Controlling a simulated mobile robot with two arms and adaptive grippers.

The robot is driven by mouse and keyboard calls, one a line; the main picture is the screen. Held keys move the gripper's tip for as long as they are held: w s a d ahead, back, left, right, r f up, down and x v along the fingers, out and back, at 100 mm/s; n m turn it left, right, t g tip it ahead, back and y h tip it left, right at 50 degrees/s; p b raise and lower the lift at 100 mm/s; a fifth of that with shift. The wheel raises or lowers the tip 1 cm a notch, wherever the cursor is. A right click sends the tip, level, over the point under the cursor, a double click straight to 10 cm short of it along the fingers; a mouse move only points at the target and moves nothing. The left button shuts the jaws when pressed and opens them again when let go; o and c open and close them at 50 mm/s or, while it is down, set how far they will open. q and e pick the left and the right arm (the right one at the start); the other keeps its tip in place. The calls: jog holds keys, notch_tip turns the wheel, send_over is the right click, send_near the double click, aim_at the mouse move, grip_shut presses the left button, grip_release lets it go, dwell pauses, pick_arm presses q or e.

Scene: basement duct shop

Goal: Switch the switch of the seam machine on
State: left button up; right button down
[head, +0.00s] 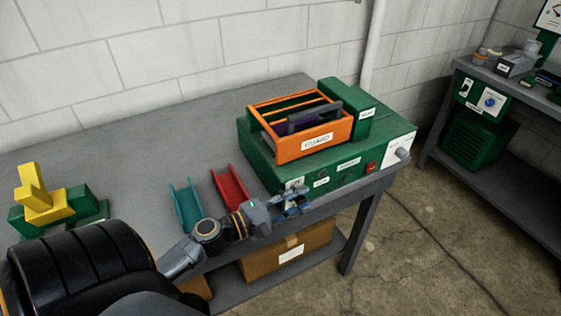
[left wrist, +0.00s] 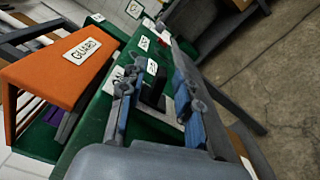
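The seam machine (head: 258,152) is a green box on the grey bench, with an orange guard (head: 303,147) marked GUARD on top. Its front face has white labels, dark round knobs and a red button (head: 371,167). A white label plate (head: 294,184) is at the front's left end, partly behind my left gripper (head: 302,200). The gripper is open and empty, close in front of that end. In the left wrist view its fingers (left wrist: 157,95) are apart, with a dark part of the machine front between them. I cannot tell the switch's position or whether the fingers touch it. My right gripper is out of view.
A teal channel (head: 186,205) and a red channel (head: 230,188) lie left of the machine. A yellow and green block piece (head: 40,200) stands at far left. A cardboard box (head: 285,258) is on the lower shelf. Another bench with a green panel (head: 483,100) stands right.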

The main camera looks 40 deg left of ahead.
pick_arm(q)
jog(key=v, duration=1.1)
